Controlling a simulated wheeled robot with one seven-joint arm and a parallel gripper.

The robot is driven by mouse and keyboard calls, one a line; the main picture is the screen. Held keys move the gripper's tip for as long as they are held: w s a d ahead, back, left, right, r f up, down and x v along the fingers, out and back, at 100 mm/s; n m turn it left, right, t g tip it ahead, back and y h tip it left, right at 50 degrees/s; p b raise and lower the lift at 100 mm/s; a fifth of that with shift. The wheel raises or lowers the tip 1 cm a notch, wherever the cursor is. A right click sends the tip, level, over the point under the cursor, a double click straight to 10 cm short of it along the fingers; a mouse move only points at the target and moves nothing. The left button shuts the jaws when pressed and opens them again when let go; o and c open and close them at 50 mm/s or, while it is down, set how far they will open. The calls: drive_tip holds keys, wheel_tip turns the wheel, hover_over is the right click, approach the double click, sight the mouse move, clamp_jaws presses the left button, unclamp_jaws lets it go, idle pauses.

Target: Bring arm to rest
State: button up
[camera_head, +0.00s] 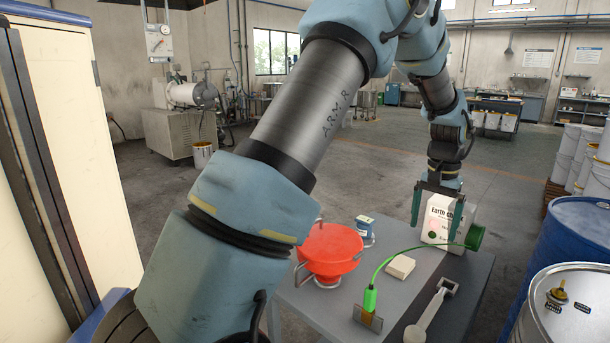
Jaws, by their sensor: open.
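My arm reaches from the lower left, up across the picture and down at the right. My gripper (435,213) points down over the far part of the grey table (312,303). Its dark green fingers are apart.
On the table are a red funnel-like bowl (330,249), a small blue-and-white can (364,231), a beige block (400,266), a green-handled tool (370,300) and a grey scoop (428,315). Blue drum (575,240) and steel drum (570,315) stand right. Floor behind is open.

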drive_tip(key=s+a+f+n+b, duration=0.1)
drive_tip(key=a+f+n+b, duration=0.15)
drive_tip(key=a, duration=0.65)
drive_tip(key=s+a+f+n+t+b, duration=0.1)
drive_tip(key=s+a+f+b, duration=0.15)
drive_tip(key=a, duration=0.75)
drive_tip(key=s+a+f+n+b, duration=0.1)
drive_tip(key=a+f+n+b, duration=0.15)
drive_tip(key=a, duration=0.65)
drive_tip(key=s+a+f+n+b, duration=0.1)
drive_tip(key=s+a+f+b, duration=0.1)
drive_tip(key=s+a, duration=0.4)
drive_tip(key=a, duration=0.2)
drive_tip(key=shift+s+a+t, duration=0.3)
drive_tip(key=shift+s, duration=0.05)
